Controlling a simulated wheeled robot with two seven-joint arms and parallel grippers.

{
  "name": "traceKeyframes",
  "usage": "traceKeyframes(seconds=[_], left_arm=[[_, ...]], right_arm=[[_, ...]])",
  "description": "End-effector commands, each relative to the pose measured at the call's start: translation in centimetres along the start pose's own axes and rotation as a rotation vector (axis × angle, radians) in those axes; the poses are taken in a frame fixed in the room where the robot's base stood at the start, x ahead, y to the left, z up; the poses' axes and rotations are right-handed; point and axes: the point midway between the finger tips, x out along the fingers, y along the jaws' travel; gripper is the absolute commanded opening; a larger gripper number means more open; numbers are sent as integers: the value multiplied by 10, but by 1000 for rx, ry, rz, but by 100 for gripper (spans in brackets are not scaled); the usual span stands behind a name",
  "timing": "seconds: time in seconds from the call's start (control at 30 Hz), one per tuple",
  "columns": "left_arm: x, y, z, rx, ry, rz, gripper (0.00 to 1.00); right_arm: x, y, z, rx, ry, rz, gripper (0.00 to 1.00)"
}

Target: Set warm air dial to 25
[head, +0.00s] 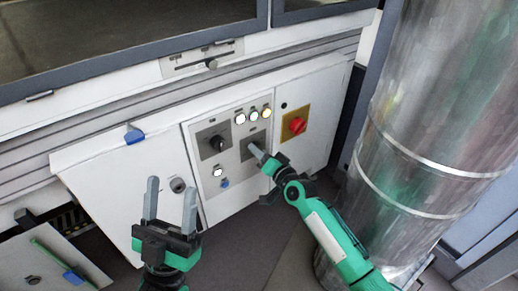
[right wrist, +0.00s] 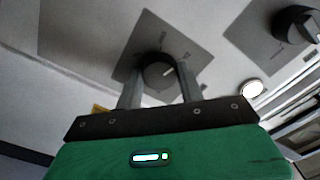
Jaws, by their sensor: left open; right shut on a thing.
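The control panel (head: 205,176) on the white cabinet carries two black dials on grey plates. My right gripper (head: 258,156) reaches the right-hand dial plate (head: 250,142) and hides its knob in the head view. In the right wrist view, the right gripper (right wrist: 157,80) is shut on a round dark dial (right wrist: 158,70), one finger on each side, with a light pointer line on its face. The scale marks are too small to read. The other dial (head: 218,143) is free and also shows in the right wrist view (right wrist: 295,24). My left gripper (head: 170,205) is open and empty, in front of the cabinet.
A red rotary switch (head: 297,125) on a yellow plate sits right of the panel. Lit round buttons (head: 253,115) are above the held dial. A large metal duct (head: 420,110) stands close to my right arm. A slider (head: 212,64) is higher up.

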Motion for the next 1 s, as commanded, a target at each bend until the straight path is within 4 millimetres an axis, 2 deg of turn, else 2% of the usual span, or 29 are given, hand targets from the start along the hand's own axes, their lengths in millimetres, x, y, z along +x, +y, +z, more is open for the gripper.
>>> traceKeyframes(seconds=[0.2,0.43,0.53,0.63,0.97,1.0], left_arm=[[-4,2,16,-14,-105,-6,55],[-8,3,25,-21,-160,-9,55],[-9,3,26,-24,-167,-10,55],[-10,1,17,-25,-163,-12,55],[-11,2,18,-26,-167,-13,55],[-11,2,18,-26,-167,-13,55]], right_arm=[[0,-4,5,128,-8,-4,16],[0,-5,5,201,-9,-5,16],[1,-5,6,215,-10,-5,16],[1,-5,6,220,-10,-6,16],[1,-6,6,221,-10,-7,16],[1,-6,6,221,-11,-7,44]])
